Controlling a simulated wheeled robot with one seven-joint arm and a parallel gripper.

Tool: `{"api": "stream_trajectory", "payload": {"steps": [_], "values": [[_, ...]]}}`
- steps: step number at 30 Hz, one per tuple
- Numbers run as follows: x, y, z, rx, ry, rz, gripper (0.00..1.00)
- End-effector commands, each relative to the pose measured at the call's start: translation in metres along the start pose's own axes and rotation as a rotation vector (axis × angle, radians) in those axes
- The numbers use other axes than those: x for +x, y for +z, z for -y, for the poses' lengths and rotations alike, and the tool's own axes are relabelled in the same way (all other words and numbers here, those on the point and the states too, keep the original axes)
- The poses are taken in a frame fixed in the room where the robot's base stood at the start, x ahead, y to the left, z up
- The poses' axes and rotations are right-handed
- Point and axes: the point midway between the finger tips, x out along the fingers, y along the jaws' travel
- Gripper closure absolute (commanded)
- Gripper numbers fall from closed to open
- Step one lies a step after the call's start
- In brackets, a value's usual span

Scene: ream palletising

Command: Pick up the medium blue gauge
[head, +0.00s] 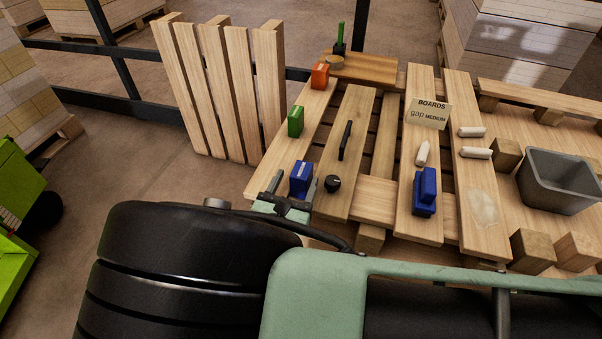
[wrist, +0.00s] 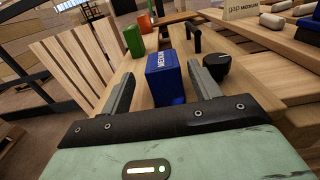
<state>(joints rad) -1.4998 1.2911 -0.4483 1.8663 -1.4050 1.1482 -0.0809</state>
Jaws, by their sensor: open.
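The medium blue gauge (head: 301,178) is a small blue block standing on the left board of the pallet. In the wrist view the blue gauge (wrist: 165,80) shows the word MEDIUM on its face. My gripper (head: 291,190) is open, its two fingers on either side of the gauge. In the wrist view my gripper (wrist: 163,88) has its left finger apart from the block and its right finger close to it; I cannot tell whether that finger touches.
A black knob (head: 333,183) stands just right of the gripper. Green (head: 296,121) and orange (head: 320,75) blocks stand farther back on the same board. A black handle (head: 345,140), another blue object (head: 425,192), a BOARDS gap MEDIUM sign (head: 428,112) and a grey bin (head: 558,182) are to the right.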

Motion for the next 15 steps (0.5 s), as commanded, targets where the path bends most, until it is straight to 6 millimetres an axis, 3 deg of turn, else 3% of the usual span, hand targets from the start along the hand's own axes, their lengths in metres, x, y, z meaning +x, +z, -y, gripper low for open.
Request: {"api": "stream_trajectory", "payload": {"steps": [15], "values": [[0.053,0.003,0.004,0.001,0.001,-0.001,0.38]]}}
